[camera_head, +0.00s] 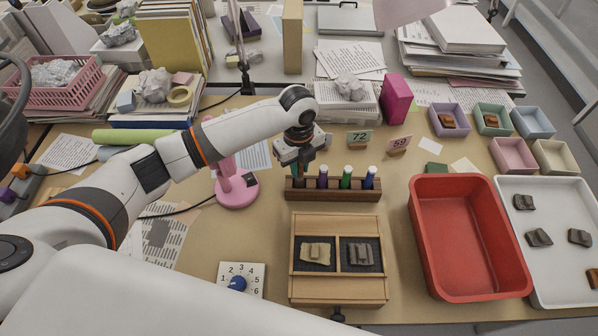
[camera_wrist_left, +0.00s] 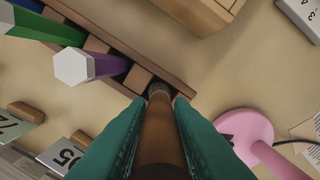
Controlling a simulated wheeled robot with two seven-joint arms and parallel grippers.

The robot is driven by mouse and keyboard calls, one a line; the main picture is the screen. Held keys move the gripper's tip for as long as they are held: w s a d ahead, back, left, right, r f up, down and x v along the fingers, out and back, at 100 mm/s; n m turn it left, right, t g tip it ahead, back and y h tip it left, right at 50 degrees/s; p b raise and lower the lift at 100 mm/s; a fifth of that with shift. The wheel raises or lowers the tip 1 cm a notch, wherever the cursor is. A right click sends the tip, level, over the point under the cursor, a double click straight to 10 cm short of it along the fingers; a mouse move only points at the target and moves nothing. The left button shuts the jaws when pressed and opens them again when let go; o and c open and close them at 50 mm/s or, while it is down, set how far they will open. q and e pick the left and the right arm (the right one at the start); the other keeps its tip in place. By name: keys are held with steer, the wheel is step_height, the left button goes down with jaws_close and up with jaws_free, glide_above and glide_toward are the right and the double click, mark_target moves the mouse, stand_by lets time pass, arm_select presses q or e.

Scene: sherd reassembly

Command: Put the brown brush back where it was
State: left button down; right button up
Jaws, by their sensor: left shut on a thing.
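The brown brush (camera_wrist_left: 160,130) stands between the teal fingers of my left gripper (camera_wrist_left: 162,140), which is shut on it. In the head view my left gripper (camera_head: 298,168) is over the left end of the dark wooden rack (camera_head: 333,195), and the brush is mostly hidden there. In the left wrist view the brush's far end meets the end of the rack (camera_wrist_left: 180,82); I cannot tell how deep it sits. Purple (camera_head: 322,178), green (camera_head: 346,178) and blue (camera_head: 369,178) brushes or markers stand in the rack to its right. My right gripper is not in view.
A pink lamp base (camera_head: 237,192) stands close left of the rack. A wooden box with two sherds (camera_head: 338,298) lies in front, a red tray (camera_head: 465,290) to the right.

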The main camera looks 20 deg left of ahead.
mark_target(299, 174)
arm_select(q)
steer(key=shift+f, duration=1.6)
steer(key=shift+f, duration=0.15)
steer(key=c, duration=1.3)
jaws_free()
step_height(299, 174, up, 12)
steer(key=shift+w+a+r, duration=0.1)
steer(key=shift+r, duration=0.1)
